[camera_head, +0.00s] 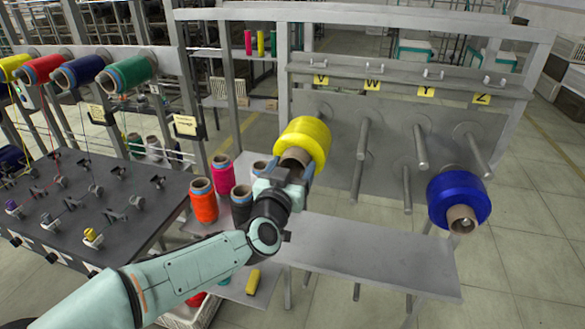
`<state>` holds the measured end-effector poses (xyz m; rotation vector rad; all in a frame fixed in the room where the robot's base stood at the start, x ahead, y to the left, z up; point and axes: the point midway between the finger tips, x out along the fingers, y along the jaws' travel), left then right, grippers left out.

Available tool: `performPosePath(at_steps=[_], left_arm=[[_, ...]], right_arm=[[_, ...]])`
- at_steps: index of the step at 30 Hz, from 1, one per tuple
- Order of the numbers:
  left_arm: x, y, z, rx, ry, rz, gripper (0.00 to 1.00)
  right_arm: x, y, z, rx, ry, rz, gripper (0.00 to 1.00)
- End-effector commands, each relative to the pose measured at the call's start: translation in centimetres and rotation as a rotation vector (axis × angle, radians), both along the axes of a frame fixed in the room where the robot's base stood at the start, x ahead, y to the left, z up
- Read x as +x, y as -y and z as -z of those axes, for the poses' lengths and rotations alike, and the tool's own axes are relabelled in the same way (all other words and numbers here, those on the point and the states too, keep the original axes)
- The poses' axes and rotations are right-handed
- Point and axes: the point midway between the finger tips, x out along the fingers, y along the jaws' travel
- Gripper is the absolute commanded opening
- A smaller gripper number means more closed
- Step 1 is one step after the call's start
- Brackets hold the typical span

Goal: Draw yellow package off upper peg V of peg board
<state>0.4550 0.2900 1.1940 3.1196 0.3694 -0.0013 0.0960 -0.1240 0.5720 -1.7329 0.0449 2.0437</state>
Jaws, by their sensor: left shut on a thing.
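The yellow package (304,137) is at the upper left of the grey peg board (388,125), below the V label (321,81). Its brown core end faces me. My left gripper (296,180) is shut on the near end of the yellow package, one finger on each side of the core. My right gripper is not in view.
A blue package (459,198) hangs on the board's lower right. Bare pegs stick out between, such as one under W (363,138). A grey shelf (370,255) lies below. Orange (203,203) and pink (222,170) cones stand left of my arm, beside the black winder table (90,200).

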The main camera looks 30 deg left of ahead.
Motion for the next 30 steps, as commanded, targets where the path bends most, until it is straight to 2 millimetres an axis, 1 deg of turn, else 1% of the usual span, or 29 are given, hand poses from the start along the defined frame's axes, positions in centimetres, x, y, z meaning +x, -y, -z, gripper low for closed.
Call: performPosePath(at_steps=[1,30], left_arm=[[-0.3,0.0,-0.4,0.002,0.008,-0.001,0.00],[-6.5,1.6,-0.3,0.002,0.008,-0.001,0.00]], right_arm=[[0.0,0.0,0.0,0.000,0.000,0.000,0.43],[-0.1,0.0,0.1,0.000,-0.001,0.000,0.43]])
